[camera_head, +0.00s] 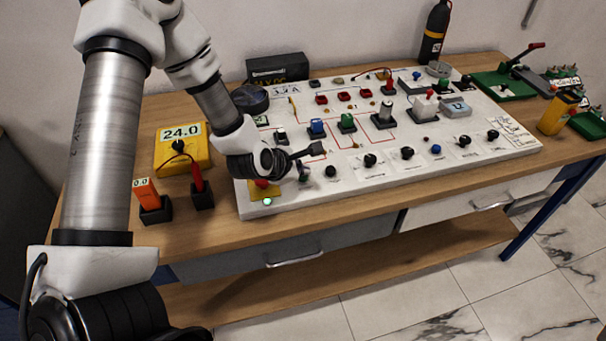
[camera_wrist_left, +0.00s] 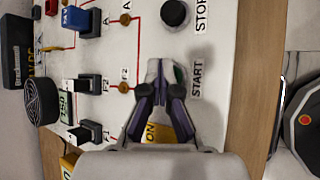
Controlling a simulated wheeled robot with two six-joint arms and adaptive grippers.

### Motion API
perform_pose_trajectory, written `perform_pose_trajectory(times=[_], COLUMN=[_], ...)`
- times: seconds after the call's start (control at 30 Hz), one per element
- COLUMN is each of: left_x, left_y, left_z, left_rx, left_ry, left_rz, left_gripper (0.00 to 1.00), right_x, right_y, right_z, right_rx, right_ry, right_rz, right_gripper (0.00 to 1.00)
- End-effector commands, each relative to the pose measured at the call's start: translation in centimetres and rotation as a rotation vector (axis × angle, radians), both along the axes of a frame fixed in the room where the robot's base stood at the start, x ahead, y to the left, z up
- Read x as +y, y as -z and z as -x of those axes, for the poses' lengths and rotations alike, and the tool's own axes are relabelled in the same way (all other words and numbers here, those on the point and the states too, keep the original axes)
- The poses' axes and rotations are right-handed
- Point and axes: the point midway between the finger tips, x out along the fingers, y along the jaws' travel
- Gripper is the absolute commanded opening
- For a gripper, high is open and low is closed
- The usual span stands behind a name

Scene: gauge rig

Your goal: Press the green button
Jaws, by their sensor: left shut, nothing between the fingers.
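The white control panel (camera_head: 420,175) lies on the wooden workbench. The green button shows only as a small green patch (camera_wrist_left: 181,73) beside the START label in the left wrist view, mostly hidden by my fingertips. My left gripper (camera_head: 317,149) reaches over the panel's front left part in the head view. In the left wrist view its fingers (camera_wrist_left: 163,70) are closed together and empty, with the tips over or beside the green button. I cannot tell whether they touch it. A small lit green spot (camera_head: 267,201) shows at the panel's front left corner.
A black knob (camera_wrist_left: 174,12) is by the STOP label. A yellow meter (camera_head: 182,150) reading 24.0 stands left of the panel. A black cylinder (camera_head: 250,98) stands at its left rear. Several knobs line the panel's front. A yellow device (camera_head: 556,115) is at right.

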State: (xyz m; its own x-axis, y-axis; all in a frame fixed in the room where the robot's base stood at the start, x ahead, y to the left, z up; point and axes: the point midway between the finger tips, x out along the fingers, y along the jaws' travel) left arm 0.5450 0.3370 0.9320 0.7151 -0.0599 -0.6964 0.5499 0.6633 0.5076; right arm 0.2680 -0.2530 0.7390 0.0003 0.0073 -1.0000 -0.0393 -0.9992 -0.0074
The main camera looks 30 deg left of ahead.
Motion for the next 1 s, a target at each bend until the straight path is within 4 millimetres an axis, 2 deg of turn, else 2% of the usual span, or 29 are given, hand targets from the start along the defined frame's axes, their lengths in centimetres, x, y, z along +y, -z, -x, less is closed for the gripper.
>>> perform_pose_trajectory(times=[0.37, 0.73, 1.0], left_x=[0.0, 0.0, 0.0], left_y=[0.1, -1.7, -1.7], left_z=[0.0, 0.0, 0.0], left_rx=[0.001, 0.001, 0.001], left_ry=[0.0, 0.001, 0.001], left_rz=[0.0, 0.0, 0.0], left_gripper=[0.0, 0.0, 0.0], right_x=[0.0, 0.0, 0.0], right_y=[0.1, -1.1, -1.0], right_z=[0.0, 0.0, 0.0], right_rx=[0.0, 0.0, 0.0], right_ry=[0.0, 0.0, 0.0], right_rz=[0.0, 0.0, 0.0], right_gripper=[0.4, 0.4, 0.4])
